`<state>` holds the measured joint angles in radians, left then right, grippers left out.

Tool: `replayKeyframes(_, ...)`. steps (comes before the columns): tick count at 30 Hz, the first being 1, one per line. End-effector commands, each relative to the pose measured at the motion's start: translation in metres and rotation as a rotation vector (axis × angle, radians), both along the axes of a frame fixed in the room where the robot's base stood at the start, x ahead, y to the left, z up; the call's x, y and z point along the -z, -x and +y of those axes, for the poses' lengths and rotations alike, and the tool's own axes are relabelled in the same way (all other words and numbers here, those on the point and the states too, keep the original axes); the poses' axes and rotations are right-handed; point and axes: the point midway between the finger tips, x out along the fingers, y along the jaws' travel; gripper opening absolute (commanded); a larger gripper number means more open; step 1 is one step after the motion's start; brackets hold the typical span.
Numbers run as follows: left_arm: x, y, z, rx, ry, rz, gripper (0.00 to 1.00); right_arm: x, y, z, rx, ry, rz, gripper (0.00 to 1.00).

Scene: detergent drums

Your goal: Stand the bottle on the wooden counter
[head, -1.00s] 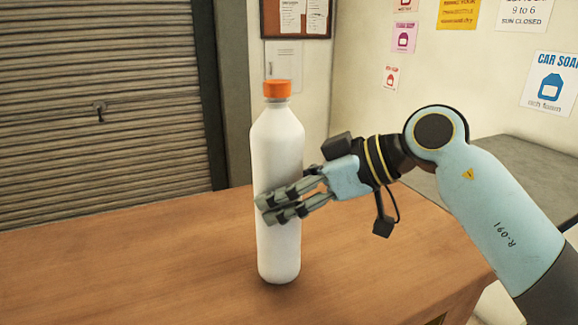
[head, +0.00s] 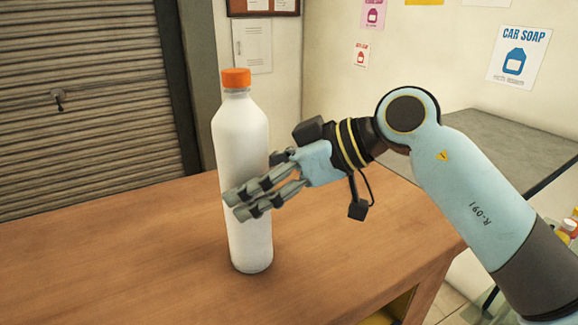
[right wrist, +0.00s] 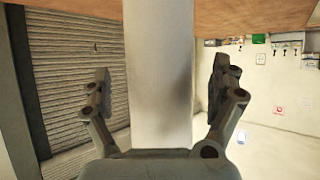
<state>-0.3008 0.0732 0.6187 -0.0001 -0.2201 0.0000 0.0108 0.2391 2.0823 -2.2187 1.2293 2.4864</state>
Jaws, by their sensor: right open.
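The white bottle (head: 243,140) with an orange cap stands upright on the wooden counter (head: 130,245) in the head view. Its base appears to rest on the wood. My right gripper (head: 250,200) is around the bottle's middle from the right. In the right wrist view the bottle (right wrist: 160,70) runs between the two fingers of the right gripper (right wrist: 163,85), with a gap on each side, so the gripper is open. My left gripper is in neither view.
A grey table (head: 480,150) stands behind my right arm. A slatted shutter (head: 80,120) and a pale wall with posters (head: 517,57) are behind the counter. The counter top left of the bottle is clear. Coloured items (head: 568,228) show at the right edge.

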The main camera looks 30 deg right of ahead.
Motion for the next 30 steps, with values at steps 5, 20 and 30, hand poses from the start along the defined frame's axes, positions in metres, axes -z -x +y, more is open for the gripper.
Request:
replayKeyframes(5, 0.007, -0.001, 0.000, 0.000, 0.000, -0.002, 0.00, -0.012, 0.018, -0.021, -0.003, 0.010, -0.001, 0.94)
replayKeyframes(20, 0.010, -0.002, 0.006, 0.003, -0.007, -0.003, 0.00, -0.046, 0.056, -0.063, -0.001, 0.008, 0.003, 0.94)
replayKeyframes(30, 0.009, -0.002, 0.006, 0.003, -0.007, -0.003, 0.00, -0.054, 0.063, -0.070, -0.002, 0.001, 0.001, 0.94)
